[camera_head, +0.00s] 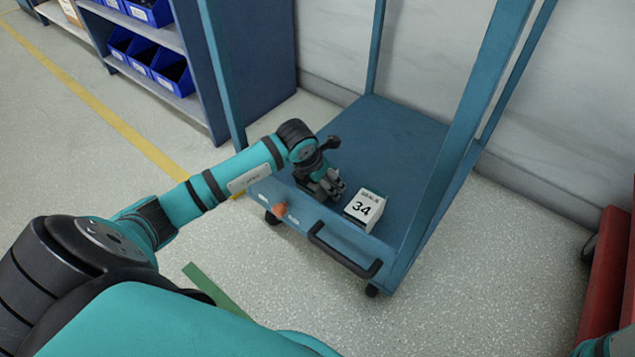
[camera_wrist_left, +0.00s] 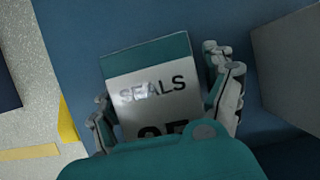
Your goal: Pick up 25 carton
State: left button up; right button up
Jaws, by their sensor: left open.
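A white carton with a teal band (camera_wrist_left: 150,88) lies between the fingers of my left gripper (camera_wrist_left: 158,84) in the left wrist view. My left gripper (camera_head: 328,187) is open, low over the deck of the blue cart (camera_head: 400,135), with one finger on each side of the carton. In the head view the gripper hides this carton. My right gripper is not in view.
A white carton marked 34 (camera_head: 364,208) stands on the deck just right of my left gripper. The cart has upright posts and a black handle (camera_head: 343,250) at its front. A shelf with blue bins (camera_head: 172,68) stands at the left. Something red (camera_head: 607,270) stands at the right.

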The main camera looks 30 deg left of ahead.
pick_arm(q)
jog(key=c, duration=1.3)
jog(key=shift+o, duration=0.2)
jog(key=shift+r, duration=0.1)
